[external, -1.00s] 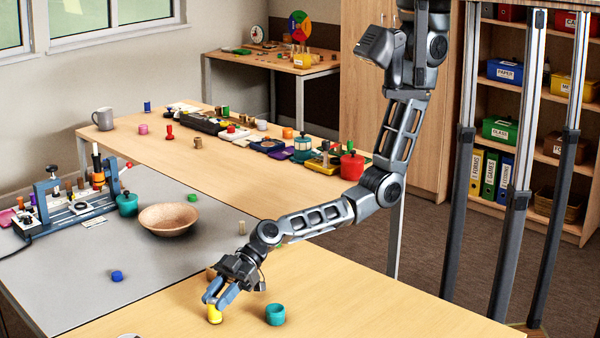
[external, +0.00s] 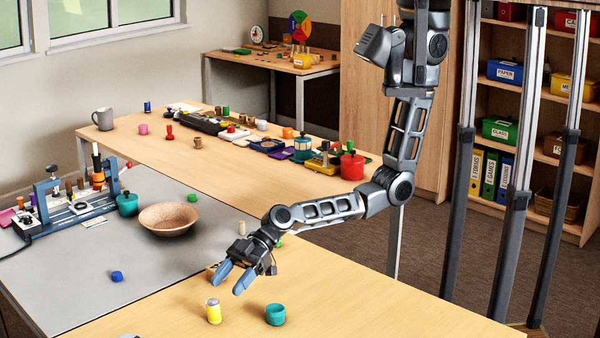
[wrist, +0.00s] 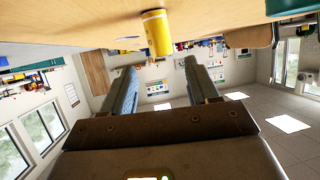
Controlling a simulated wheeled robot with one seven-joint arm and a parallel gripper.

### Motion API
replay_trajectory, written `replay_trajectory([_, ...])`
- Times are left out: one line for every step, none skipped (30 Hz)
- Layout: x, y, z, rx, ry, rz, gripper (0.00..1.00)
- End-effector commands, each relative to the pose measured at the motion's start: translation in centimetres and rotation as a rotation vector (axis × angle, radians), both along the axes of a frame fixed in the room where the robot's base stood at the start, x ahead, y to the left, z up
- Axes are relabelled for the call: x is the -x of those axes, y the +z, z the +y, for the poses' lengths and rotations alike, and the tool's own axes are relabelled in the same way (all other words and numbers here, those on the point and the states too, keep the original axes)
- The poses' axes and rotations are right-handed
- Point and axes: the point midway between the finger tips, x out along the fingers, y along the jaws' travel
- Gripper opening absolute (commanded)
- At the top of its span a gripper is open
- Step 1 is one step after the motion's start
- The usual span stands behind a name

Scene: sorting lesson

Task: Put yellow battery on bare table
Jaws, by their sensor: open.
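The yellow battery (external: 214,312) stands upright on the bare wood of the near table (external: 330,305), with a pale top. It also shows in the wrist view (wrist: 157,33), beyond the fingertips. My gripper (external: 233,281) is open and empty, above and behind the battery and apart from it. In the wrist view my two blue fingers (wrist: 158,78) are spread wide with nothing between them.
A teal cup (external: 275,315) stands right of the battery. A grey mat (external: 75,290) covers the table's left part, with a blue piece (external: 117,276) and a wooden bowl (external: 168,219). Bare wood lies to the right.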

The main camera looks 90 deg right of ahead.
Motion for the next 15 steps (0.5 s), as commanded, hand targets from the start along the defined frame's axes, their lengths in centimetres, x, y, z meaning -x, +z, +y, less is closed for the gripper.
replay_trajectory([0.7,0.4,-0.9,0.001,-0.001,-0.001,0.59])
replay_trajectory([0.9,0.6,-1.3,0.000,-0.002,-0.001,0.59])
replay_trajectory([1.3,0.8,-1.9,0.000,-0.002,0.000,0.59])
replay_trajectory([1.6,1.0,-2.3,0.000,-0.001,0.000,0.59])
replay_trajectory([1.9,1.2,-2.7,0.000,-0.001,0.000,0.59])
replay_trajectory([2.3,1.5,-3.1,0.000,-0.001,0.000,0.59])
replay_trajectory([2.5,1.7,-3.5,0.000,-0.001,0.000,0.59])
replay_trajectory([2.7,1.8,-3.8,0.000,-0.001,0.000,0.59])
replay_trajectory([2.9,2.0,-4.1,0.000,-0.001,0.000,0.59])
replay_trajectory([3.1,2.1,-4.4,0.000,-0.001,0.000,0.59])
replay_trajectory([3.3,2.3,-4.5,0.000,-0.001,0.000,0.59])
replay_trajectory([3.5,2.3,-4.7,0.001,0.000,0.001,0.59])
replay_trajectory([3.6,2.4,-4.9,0.001,0.000,0.001,0.59])
replay_trajectory([3.6,2.5,-4.9,0.000,0.000,0.000,0.59])
replay_trajectory([3.7,2.6,-5.0,0.000,0.000,0.000,0.59])
